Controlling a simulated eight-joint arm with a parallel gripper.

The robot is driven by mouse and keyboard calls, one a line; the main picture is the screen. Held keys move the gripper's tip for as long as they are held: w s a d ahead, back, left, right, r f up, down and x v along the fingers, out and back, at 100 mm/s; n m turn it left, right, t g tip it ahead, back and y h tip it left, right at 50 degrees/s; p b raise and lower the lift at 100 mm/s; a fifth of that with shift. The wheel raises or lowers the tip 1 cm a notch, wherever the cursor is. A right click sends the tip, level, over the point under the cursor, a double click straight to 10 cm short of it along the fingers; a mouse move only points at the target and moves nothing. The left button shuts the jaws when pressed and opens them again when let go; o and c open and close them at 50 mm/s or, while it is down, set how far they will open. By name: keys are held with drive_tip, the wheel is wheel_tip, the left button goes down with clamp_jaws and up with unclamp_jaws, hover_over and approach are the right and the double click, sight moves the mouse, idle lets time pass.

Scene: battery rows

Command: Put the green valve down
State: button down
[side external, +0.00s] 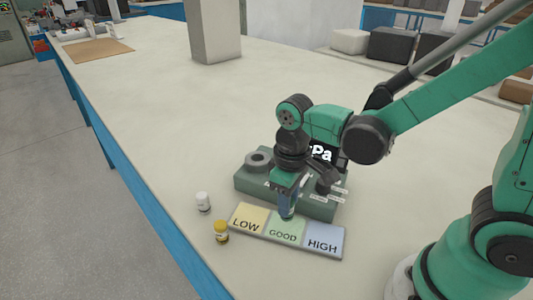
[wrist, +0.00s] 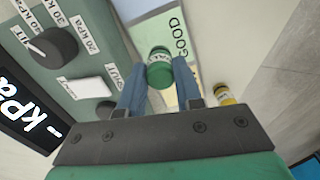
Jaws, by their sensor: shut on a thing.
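The green valve (wrist: 159,72) is a small green cylinder with a pale label band, seen in the wrist view between my two blue fingertips. My gripper (wrist: 160,75) is shut on it. In the side view my gripper (side external: 287,207) points down over the back part of the green GOOD pad (side external: 287,230), and the fingers mostly hide the valve there. The GOOD pad also shows behind the valve in the wrist view (wrist: 150,35). I cannot tell whether the valve touches the pad.
The yellow LOW pad (side external: 248,217) and blue HIGH pad (side external: 323,238) flank GOOD. A yellow-topped bottle (side external: 221,232) and a white bottle (side external: 203,202) stand left of the pads. The grey-green gauge box (side external: 250,183) with a kPa display is close behind.

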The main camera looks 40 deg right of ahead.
drive_tip(key=shift+f, duration=1.05)
drive_tip(key=shift+f, duration=0.15)
drive_tip(key=c, duration=0.6)
unclamp_jaws()
wheel_tip(320, 180, up, 12)
drive_tip(key=shift+s+d+f+m+t, duration=0.1)
drive_tip(key=shift+d+f+m+t, duration=0.1)
drive_tip(key=shift+d+m+t, duration=0.75)
drive_tip(key=shift+s+d+f+m+t, duration=0.1)
drive_tip(key=shift+d+f+m+t, duration=0.15)
drive_tip(key=shift+d+t, duration=0.8)
drive_tip(key=shift+d+f+m+t, duration=0.2)
drive_tip(key=shift+d+m+t, duration=0.25)
drive_tip(key=shift+t, duration=1.15)
